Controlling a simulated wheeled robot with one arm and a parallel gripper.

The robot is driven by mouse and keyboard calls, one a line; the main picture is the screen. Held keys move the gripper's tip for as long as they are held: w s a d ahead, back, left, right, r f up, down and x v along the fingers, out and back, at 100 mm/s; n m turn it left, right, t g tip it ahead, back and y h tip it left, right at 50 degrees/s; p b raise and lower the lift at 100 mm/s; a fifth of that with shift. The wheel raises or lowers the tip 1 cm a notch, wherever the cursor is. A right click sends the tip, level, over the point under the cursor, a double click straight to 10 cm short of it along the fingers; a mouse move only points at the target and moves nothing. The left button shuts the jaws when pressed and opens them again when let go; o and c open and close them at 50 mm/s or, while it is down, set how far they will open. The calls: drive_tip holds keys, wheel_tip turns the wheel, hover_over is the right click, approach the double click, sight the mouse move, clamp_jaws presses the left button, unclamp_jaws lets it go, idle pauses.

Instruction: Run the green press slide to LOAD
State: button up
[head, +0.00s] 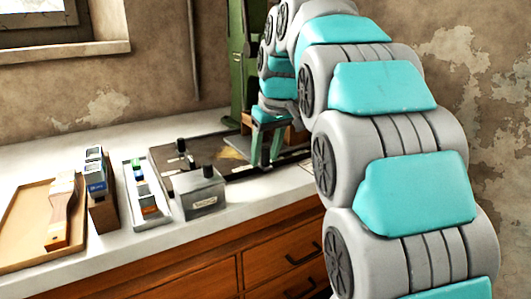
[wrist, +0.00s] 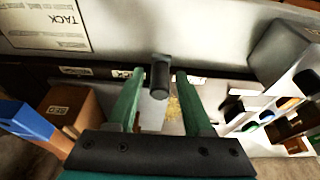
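The green press (head: 243,70) stands at the back of the bench, partly hidden behind my arm. Its dark base (head: 215,150) lies along the bench. My gripper (head: 265,160) is over the right part of this base, fingers pointing down. In the wrist view my gripper (wrist: 157,76) is open, with its two green fingers apart. A black cylindrical knob (wrist: 160,78) shows between them, with a visible gap on each side. I cannot tell whether the fingertips are level with it. Small white labels (wrist: 75,71) lie on a dark bar behind it; their words are unreadable. The slide's position is unclear.
A grey block with a black knob (head: 203,195) stands at the base's front edge.

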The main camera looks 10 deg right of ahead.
clamp_jaws()
drive_tip(key=shift+s+a, duration=0.45)
drive_tip(key=shift+a, duration=1)
drive_tip(key=shift+s+a, duration=0.5)
drive_tip(key=shift+a, duration=0.9)
drive_tip(key=shift+s+a, duration=0.45)
drive_tip(key=shift+a, duration=1)
drive_tip(key=o, duration=0.8)
unclamp_jaws()
drive_tip(key=shift+c, duration=0.2)
